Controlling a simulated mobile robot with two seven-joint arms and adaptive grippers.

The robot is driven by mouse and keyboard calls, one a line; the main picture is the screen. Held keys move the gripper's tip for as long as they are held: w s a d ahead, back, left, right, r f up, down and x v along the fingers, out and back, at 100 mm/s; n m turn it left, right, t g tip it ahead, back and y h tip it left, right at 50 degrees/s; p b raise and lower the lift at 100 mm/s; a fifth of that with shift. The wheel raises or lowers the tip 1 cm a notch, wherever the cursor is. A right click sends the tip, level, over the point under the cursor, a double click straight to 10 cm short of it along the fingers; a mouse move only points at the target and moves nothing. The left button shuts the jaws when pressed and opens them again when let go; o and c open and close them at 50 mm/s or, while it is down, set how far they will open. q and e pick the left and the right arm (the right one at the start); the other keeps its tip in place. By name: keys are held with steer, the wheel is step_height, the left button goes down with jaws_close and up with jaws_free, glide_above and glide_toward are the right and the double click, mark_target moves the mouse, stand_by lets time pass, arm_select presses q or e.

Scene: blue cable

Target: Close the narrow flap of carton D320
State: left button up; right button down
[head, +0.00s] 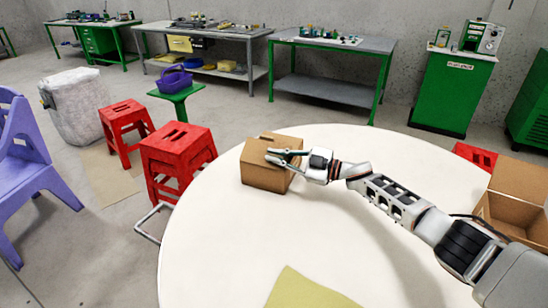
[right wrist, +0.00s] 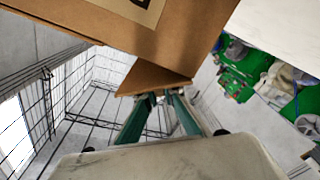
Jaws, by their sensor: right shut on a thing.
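A small brown carton (head: 262,178) stands on the round white table near its far left edge. My right gripper (head: 270,157) is at its top edge, reaching in from the right. In the right wrist view the carton (right wrist: 130,27) fills the top, with part of a pale label showing. A brown flap (right wrist: 152,78) sticks out from it, and the green fingers of my right gripper (right wrist: 160,97) are shut on the flap's edge. No carton number is readable. My left gripper is not in view.
A second carton (head: 510,220) with its top open stands at the table's right side, beside my right arm. A yellow-green sheet (head: 305,290) lies at the front of the white table (head: 215,255). Red stools (head: 178,150) stand left of the table. The table's middle is clear.

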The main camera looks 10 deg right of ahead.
steer(key=m, duration=0.2)
steer(key=w+f+m, duration=0.1)
steer(key=shift+d+m, duration=0.25)
steer(key=shift+m, duration=0.15)
steer(key=shift+w+d+f+m+b, duration=0.15)
steer(key=shift+f+m+b, duration=0.15)
steer(key=shift+m, duration=0.55)
steer(key=shift+w+f+m+b, duration=0.15)
steer(key=shift+f+m+b, duration=0.1)
steer(key=shift+m, duration=0.6)
steer(key=c, duration=2.2)
jaws_free()
steer(key=shift+o, duration=0.2)
steer(key=v, duration=1.2)
